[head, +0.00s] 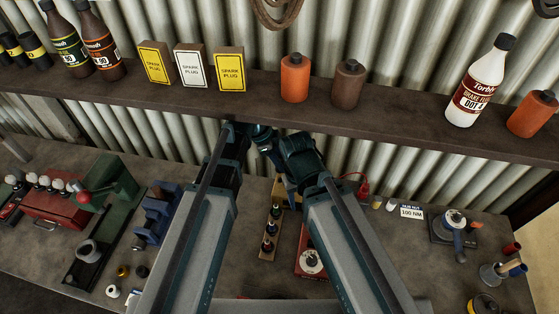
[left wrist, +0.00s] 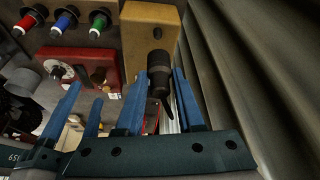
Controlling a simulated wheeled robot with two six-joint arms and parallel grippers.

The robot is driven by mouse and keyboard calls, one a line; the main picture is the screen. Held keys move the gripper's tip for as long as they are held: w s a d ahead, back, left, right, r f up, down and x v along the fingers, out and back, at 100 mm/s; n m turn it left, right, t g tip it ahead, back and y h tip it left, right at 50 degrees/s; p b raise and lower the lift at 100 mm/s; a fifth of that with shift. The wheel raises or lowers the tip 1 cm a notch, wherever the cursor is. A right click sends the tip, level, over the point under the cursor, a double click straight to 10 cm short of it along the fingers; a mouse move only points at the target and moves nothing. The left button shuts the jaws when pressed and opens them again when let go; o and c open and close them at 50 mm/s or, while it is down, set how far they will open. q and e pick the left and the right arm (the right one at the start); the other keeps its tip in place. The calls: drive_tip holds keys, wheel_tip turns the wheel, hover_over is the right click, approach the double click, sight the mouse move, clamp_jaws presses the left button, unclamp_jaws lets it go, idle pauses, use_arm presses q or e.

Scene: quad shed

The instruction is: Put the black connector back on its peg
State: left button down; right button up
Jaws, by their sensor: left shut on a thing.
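In the left wrist view the black connector (left wrist: 159,76) is between the blue fingers of my left gripper (left wrist: 160,84), which is shut on it. In the head view my left gripper (head: 265,140) is just below the shelf, and the connector cannot be made out there. My right gripper (left wrist: 88,94) shows at the lower left of the left wrist view, its fingers apart with nothing seen between them.
A rack (head: 266,240) with several coloured connectors and a red box with a dial (head: 310,262) stand close by. The corrugated wall (left wrist: 250,70) is close on the right in the wrist view. The shelf (head: 400,110) with bottles overhangs the bench.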

sight(280, 178)
use_arm(q)
drive_tip(key=shift+f+b, duration=1.85)
drive_tip(key=shift+f, duration=0.1)
use_arm(e)
drive_tip(key=shift+f, duration=1.95)
use_arm(q)
drive_tip(key=shift+f+b, duration=1.4)
use_arm(e)
drive_tip(key=shift+f, duration=1.4)
use_arm(q)
drive_tip(key=shift+c, duration=0.2)
unclamp_jaws()
drive_tip(key=shift+f, duration=0.1)
use_arm(e)
drive_tip(key=shift+f, duration=0.1)
use_arm(q)
drive_tip(key=shift+r+p, duration=3.75)
drive_tip(key=shift+r, duration=0.1)
use_arm(e)
wheel_tip(280, 178, up, 8)
drive_tip(key=shift+f, duration=0.15)
use_arm(q)
drive_tip(key=shift+f, duration=0.1)
